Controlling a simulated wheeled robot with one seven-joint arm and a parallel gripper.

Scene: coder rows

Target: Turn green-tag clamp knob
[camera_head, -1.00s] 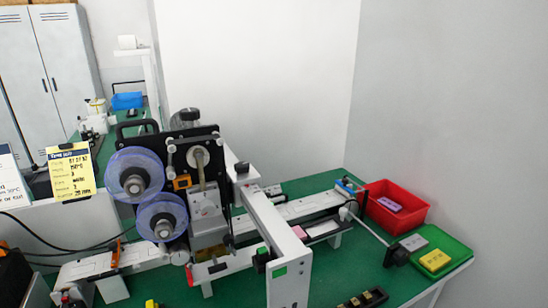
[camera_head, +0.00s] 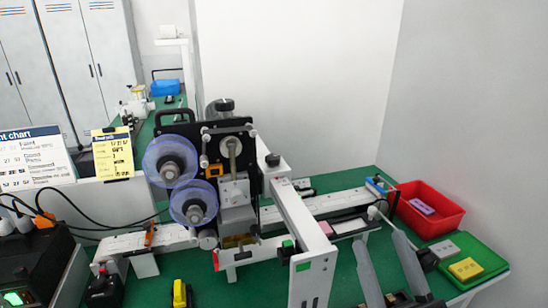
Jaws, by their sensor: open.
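The green tag (camera_head: 303,267) is on the front face of a white upright post at the near end of the white beam (camera_head: 300,218). A dark knob (camera_head: 285,252) with a green patch sits just left of that post; it looks like the green-tag clamp knob. Its turn angle is too small to tell. My gripper (camera_head: 377,238) shows at the lower right as two grey fingers, apart and with nothing between them. It is right of the knob and the post, not touching them in the picture.
The labelling machine with two blue reels (camera_head: 170,162) stands left of the beam. A red bin (camera_head: 430,210) and green tray (camera_head: 490,256) are at the right. A yellow-and-black item (camera_head: 179,294) lies in front.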

